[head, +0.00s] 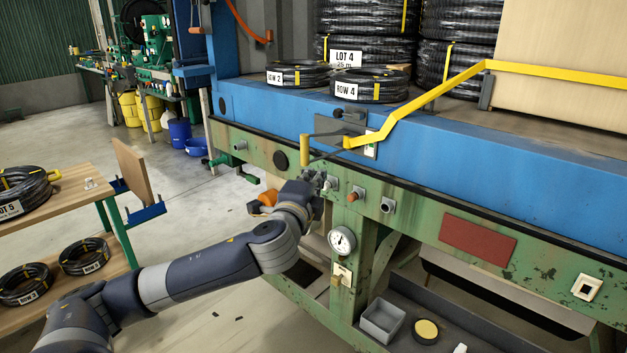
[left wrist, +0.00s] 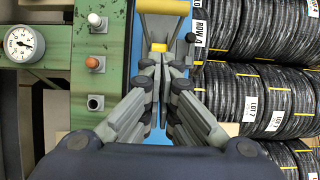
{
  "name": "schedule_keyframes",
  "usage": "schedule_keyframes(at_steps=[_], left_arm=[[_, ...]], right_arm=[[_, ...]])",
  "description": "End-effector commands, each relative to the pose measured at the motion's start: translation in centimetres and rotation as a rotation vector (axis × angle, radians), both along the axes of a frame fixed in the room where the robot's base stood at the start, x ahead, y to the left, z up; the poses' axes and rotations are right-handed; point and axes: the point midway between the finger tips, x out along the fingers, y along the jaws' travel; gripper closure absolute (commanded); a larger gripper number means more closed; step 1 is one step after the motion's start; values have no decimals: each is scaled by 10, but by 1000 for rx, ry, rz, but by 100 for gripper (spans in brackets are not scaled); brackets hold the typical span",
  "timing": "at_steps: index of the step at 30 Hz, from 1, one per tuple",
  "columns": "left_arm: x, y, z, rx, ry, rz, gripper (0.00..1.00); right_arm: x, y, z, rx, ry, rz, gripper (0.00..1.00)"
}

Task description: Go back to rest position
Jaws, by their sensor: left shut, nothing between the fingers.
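My left arm reaches from the lower left to the front of the green and blue machine. My left gripper (head: 320,181) is shut and empty, close to the green front beam (head: 268,160). It is just below a crank with a yellow handle (head: 305,150). In the left wrist view the fingertips (left wrist: 163,68) are together with nothing between them. The yellow handle (left wrist: 163,7) lies beyond them, apart. A long yellow bar (head: 430,97) runs along the blue machine top. My right gripper is not in view.
Hose coils (head: 370,84) lie on the machine. Push buttons (head: 355,193) and a gauge (head: 342,240) sit beside my gripper. A grey bin (head: 382,320) is below. A wooden table (head: 78,190) with coils stands left. Open floor (head: 190,225) lies between.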

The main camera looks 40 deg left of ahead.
Motion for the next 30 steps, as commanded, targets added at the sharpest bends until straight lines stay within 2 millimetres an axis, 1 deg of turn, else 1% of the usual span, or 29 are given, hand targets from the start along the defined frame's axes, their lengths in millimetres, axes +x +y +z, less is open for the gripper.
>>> schedule_keyframes(at_steps=[10,12,14,17,18,20,21,23,24,26,27,29,30], left_arm=[[1,0,-1,-1,1,0,100],[3,2,-8,-12,11,2,100],[8,6,-24,-37,31,7,100],[19,18,-74,-112,92,23,100],[23,23,-100,-150,124,32,100],[27,31,-146,-214,174,48,100],[28,35,-176,-260,207,59,100],[25,39,-223,-323,255,78,100],[21,41,-253,-365,286,90,100],[12,42,-299,-427,334,111,100],[5,41,-329,-467,363,125,100],[-10,39,-373,-527,409,147,100],[-21,37,-402,-565,438,164,100]], right_arm=[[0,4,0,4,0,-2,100],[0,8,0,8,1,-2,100],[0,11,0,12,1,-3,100],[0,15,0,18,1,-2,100],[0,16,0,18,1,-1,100],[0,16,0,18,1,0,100],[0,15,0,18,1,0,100],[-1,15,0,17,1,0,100],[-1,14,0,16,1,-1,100],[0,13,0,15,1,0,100],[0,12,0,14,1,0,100],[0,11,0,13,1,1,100],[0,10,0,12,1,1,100]])
